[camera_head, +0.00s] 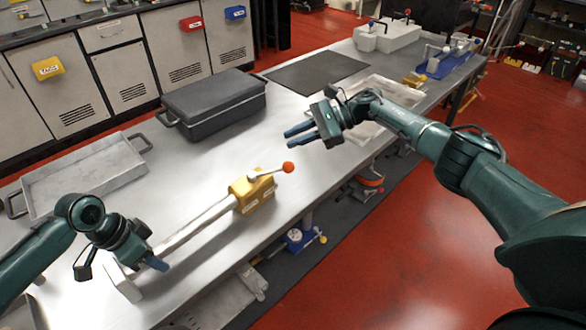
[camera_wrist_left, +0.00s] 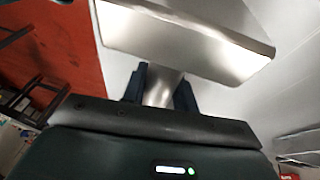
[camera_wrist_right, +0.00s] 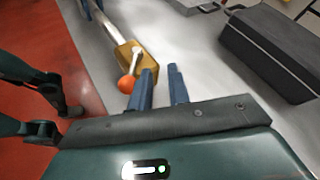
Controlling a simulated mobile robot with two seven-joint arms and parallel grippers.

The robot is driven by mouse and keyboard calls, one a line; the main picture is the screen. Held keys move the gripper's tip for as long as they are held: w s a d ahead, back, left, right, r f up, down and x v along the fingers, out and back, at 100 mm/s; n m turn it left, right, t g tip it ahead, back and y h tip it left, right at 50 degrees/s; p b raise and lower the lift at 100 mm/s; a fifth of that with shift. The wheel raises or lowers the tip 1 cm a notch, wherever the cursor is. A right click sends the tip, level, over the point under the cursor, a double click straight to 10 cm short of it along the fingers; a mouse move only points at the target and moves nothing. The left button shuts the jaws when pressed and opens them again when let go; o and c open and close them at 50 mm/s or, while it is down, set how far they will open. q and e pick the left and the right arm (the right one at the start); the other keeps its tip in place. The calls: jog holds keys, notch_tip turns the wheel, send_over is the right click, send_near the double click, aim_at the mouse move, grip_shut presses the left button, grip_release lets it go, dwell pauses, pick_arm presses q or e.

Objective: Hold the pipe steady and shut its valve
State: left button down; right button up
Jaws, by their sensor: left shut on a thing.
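The pipe (camera_head: 196,226) is a metal tube lying along the bench. A yellow valve block (camera_head: 251,190) sits at its far end, with a lever ending in an orange-red ball (camera_head: 288,167). The lever points away from the block, to the right. A white end plate (camera_head: 124,281) stands at the near end and also shows in the left wrist view (camera_wrist_left: 185,42). My left gripper (camera_head: 150,262) is shut on the pipe (camera_wrist_left: 160,90) beside the end plate. My right gripper (camera_head: 303,132) is open and empty, above the bench beyond the lever; its fingers (camera_wrist_right: 160,87) are apart near the ball.
A dark lidded case (camera_head: 212,104) and a grey tray (camera_head: 85,178) stand behind the pipe. A dark mat (camera_head: 316,73) lies farther back, with a pale tray (camera_head: 395,92) near it. The bench between case and valve is clear.

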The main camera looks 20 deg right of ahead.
jog(key=a+t, duration=0.1)
jog(key=a, duration=0.3)
jog(key=w+a+t, duration=0.1)
jog(key=a, duration=0.3)
jog(key=w+a+m+t, duration=0.1)
jog(key=a, duration=0.2)
jog(key=shift+a+f+t, duration=0.1)
jog(key=shift+a+t, duration=0.2)
jog(key=shift+a, duration=0.1)
grip_shut()
jog(key=s+a+f+m+t, duration=0.1)
jog(key=s, duration=0.1)
jog(key=s+a+f+m+t, duration=0.1)
jog(key=s+a+m+t, duration=0.1)
jog(key=s+a+f+m+t+h, duration=0.1)
jog(key=s+m+t, duration=0.1)
jog(key=shift+s+a+f, duration=0.2)
jog(key=shift+a, duration=0.2)
jog(key=s+d+m+t+h, duration=0.2)
jog(key=s+m+t+h, duration=0.2)
jog(key=s+m, duration=0.15)
jog(key=m+h, duration=0.8)
jog(key=h, duration=0.1)
send_near(291, 170)
jog(key=w, duration=0.3)
jog(key=w+f, duration=0.1)
jog(key=w, duration=0.2)
jog(key=shift+w+d+f, duration=0.15)
jog(key=shift+w+d, duration=0.05)
jog(key=shift+w, duration=0.15)
